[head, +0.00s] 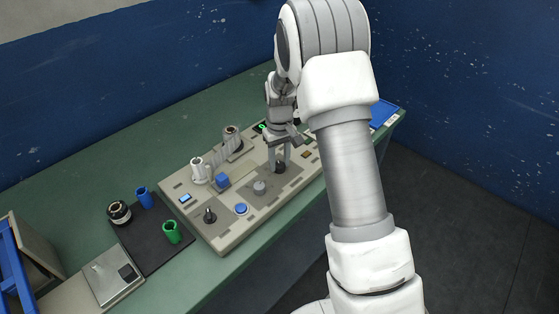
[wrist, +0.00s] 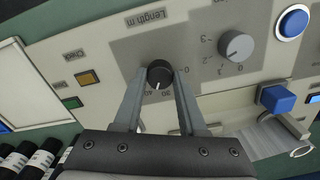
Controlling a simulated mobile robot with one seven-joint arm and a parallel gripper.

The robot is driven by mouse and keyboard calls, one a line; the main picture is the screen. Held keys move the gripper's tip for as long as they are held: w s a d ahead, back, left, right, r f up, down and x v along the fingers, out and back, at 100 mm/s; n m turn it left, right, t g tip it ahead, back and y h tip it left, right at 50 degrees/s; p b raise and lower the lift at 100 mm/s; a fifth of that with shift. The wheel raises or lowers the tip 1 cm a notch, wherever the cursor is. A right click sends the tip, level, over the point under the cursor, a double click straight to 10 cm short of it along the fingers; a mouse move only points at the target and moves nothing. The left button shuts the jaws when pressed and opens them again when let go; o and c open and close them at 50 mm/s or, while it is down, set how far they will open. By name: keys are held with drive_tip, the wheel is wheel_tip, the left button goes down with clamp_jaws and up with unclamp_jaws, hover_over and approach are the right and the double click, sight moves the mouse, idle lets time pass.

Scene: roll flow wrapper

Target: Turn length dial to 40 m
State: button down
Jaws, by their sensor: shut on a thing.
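The length dial is a black round knob (wrist: 159,73) below the "Length m" label (wrist: 146,18) in the wrist view. Its pale pointer line faces the lower edge of the picture, near small scale numbers that are hard to read. My gripper (wrist: 160,78) has one finger on each side of the knob and is shut on it. In the head view the same dial (head: 280,168) is a dark spot under my gripper (head: 280,163), partly hidden by the fingers.
The panel (head: 225,242) also carries a grey knob (wrist: 235,45), a blue round button (wrist: 292,23), a blue block (wrist: 276,98) and an amber button (wrist: 88,78). A black mat (head: 150,250) with green and blue cups lies left of the panel.

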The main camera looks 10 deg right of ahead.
sight(279, 165)
drive_tip(key=shift+m, duration=1)
drive_tip(key=shift+c, duration=2.3)
unclamp_jaws()
wheel_tip(279, 165, up, 18)
drive_tip(key=p, duration=0.1)
drive_tip(key=shift+f+p, duration=0.25)
drive_tip(key=shift+p, duration=0.15)
